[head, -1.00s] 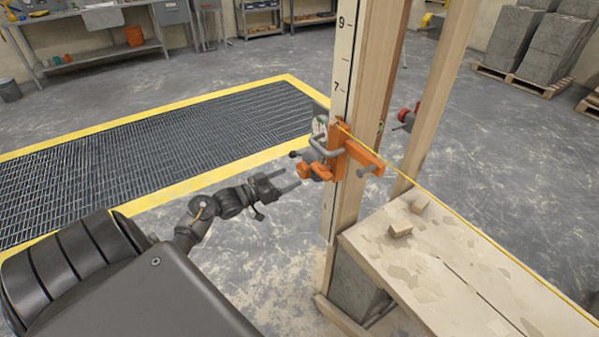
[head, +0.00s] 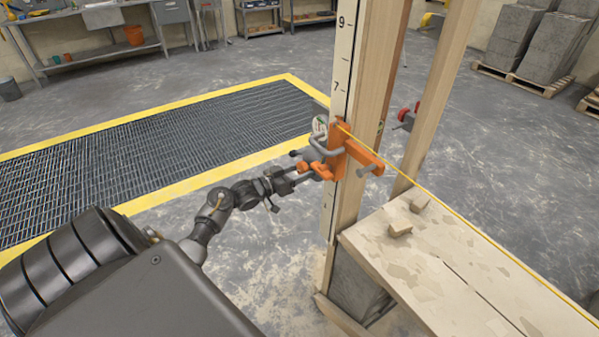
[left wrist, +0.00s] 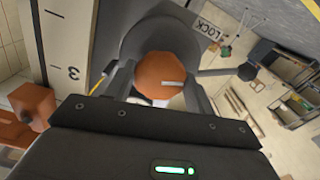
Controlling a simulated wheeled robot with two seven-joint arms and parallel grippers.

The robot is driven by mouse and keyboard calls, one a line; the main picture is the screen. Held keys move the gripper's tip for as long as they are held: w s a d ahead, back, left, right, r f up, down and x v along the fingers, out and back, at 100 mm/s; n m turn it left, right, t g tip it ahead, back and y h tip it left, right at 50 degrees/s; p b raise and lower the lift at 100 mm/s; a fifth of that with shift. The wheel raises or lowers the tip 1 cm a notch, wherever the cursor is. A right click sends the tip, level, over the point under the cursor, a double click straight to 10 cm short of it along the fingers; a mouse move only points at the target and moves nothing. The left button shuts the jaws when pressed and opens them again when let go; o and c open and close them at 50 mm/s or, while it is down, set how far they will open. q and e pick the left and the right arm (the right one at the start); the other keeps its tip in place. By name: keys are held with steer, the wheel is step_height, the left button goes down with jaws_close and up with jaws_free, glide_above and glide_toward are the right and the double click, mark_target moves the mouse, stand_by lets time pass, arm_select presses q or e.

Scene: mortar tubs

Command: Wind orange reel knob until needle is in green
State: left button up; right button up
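The orange reel knob (left wrist: 168,75), with a pale mark, sits on the grey reel (left wrist: 150,35) in the left wrist view. My left gripper (head: 310,175) is at the reel in the head view. Its fingers lie on either side of the knob; they look open, and contact is not clear. In the head view the knob is mostly hidden among the fingers and orange parts. My right gripper is out of view.
A wooden post with a numbered scale (head: 343,60) carries the bracket. A yellow line (head: 450,210) runs right from it over a block-and-board bench (head: 430,270). A grey lever marked LOCK (left wrist: 207,28) is close to the knob. Open floor lies left, with a yellow-edged grate (head: 180,140).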

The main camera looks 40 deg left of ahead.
arm_select(q)
steer(key=shift+c, duration=0.8)
steer(key=shift+m+b, duration=0.3)
steer(key=shift+m, duration=0.6)
steer(key=m, duration=0.3)
steer(key=shift+b, duration=0.3)
steer(key=o, duration=1)
steer(key=shift+s, duration=0.1)
steer(key=v, duration=1)
steer(key=shift+s+a, duration=0.15)
steer(key=shift+s, duration=0.15)
